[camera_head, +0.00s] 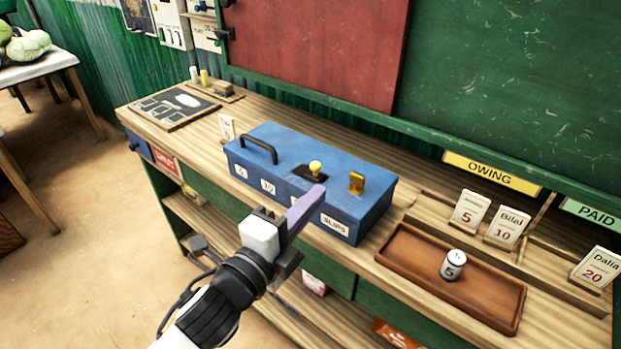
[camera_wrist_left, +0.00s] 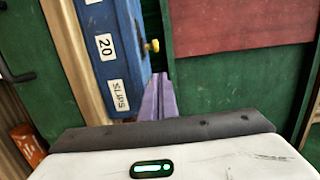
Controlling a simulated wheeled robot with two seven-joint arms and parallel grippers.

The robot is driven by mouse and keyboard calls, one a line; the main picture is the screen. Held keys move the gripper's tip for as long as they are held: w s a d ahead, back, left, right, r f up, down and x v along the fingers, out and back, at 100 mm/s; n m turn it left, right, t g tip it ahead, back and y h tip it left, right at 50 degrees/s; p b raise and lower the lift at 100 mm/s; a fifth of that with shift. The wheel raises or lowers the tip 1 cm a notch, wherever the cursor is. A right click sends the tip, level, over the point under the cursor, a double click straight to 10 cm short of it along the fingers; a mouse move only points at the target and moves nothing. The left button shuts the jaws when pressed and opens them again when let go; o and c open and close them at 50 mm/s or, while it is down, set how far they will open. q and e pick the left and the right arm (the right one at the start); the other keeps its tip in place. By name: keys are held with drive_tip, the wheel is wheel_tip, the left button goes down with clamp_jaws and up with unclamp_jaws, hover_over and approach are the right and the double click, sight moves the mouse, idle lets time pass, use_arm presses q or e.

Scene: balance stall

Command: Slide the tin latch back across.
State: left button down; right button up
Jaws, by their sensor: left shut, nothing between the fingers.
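The blue tin (camera_head: 285,165) stands on the wooden counter, with a black handle (camera_head: 258,148) on its lid and a row of white labels on its front. The latch has a yellow knob (camera_head: 315,167) on a dark plate (camera_head: 308,174) on the lid; a yellow-gold catch (camera_head: 357,182) stands to its right. My left gripper (camera_head: 318,190) is shut and empty, its purple fingers in front of the tin's front edge, close to the knob. In the left wrist view the fingertips (camera_wrist_left: 158,78) lie just below the yellow knob (camera_wrist_left: 152,46); I cannot tell whether they touch. My right gripper is not in view.
A brown wooden tray (camera_head: 455,300) with a small weight marked 5 (camera_head: 453,264) lies right of the tin. Name cards (camera_head: 468,211) stand behind it. A small chalkboard (camera_head: 172,107) lies at the counter's left end. A green board rises behind.

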sight(316, 170)
use_arm(q)
drive_tip(key=w, duration=0.5)
drive_tip(key=shift+a, duration=0.15)
drive_tip(key=shift+w+a+r+p, duration=0.1)
drive_tip(key=shift+w+a+p, duration=0.65)
drive_tip(key=shift+a, duration=0.35)
drive_tip(key=shift+w+a, duration=0.3)
drive_tip(key=shift+a, duration=0.05)
